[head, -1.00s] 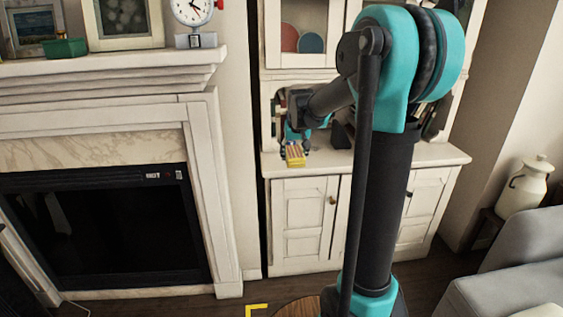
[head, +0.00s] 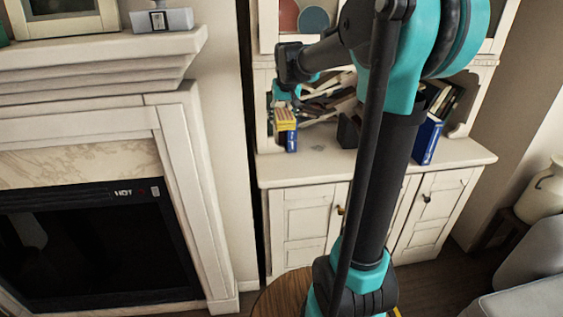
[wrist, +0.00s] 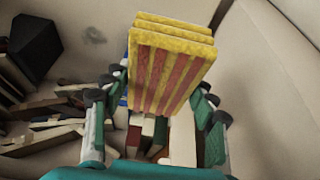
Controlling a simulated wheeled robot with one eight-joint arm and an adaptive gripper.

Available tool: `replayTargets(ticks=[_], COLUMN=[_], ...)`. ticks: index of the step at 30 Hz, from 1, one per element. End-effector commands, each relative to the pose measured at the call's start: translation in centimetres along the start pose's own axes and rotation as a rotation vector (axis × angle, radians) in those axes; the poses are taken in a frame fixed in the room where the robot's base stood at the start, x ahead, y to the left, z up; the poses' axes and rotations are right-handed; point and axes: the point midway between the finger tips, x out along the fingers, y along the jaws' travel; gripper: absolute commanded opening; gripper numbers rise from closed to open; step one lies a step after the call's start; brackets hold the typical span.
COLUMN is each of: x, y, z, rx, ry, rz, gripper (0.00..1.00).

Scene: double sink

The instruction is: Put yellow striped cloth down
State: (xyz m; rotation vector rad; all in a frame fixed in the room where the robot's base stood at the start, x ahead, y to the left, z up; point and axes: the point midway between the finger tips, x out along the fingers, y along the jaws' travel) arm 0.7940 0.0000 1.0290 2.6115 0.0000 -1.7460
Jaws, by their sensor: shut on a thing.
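The yellow striped cloth (wrist: 172,65) is a folded, layered yellow block with red stripes. It sits between the two fingers of my gripper (wrist: 158,110) in the wrist view, and my gripper is shut on it. In the head view the cloth (head: 286,118) shows small at the left part of the cabinet shelf, with my gripper (head: 290,97) at its upper end. A blue item shows right below the cloth there; I cannot tell whether they touch. Much of my gripper is small or hidden in the head view.
The white cabinet top (head: 400,160) has bare room in front. Books lie on the shelf behind my gripper, and a blue book (head: 427,139) stands at the right. A dark angular object (head: 348,131) stands mid-shelf. A fireplace (head: 80,240) is at the left.

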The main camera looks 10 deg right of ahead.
Motion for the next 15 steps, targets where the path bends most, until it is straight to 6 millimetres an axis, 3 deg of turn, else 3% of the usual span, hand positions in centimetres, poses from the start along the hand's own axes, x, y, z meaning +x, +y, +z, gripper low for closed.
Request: replayTargets(ticks=[5, 15], x=[2.8, 10.5], y=[0.0, 0.0], z=[1.2, 4.3], rx=[0.000, 0.000], ry=[0.000, 0.000], rz=[0.000, 0.000], gripper=[0.21, 0.21])
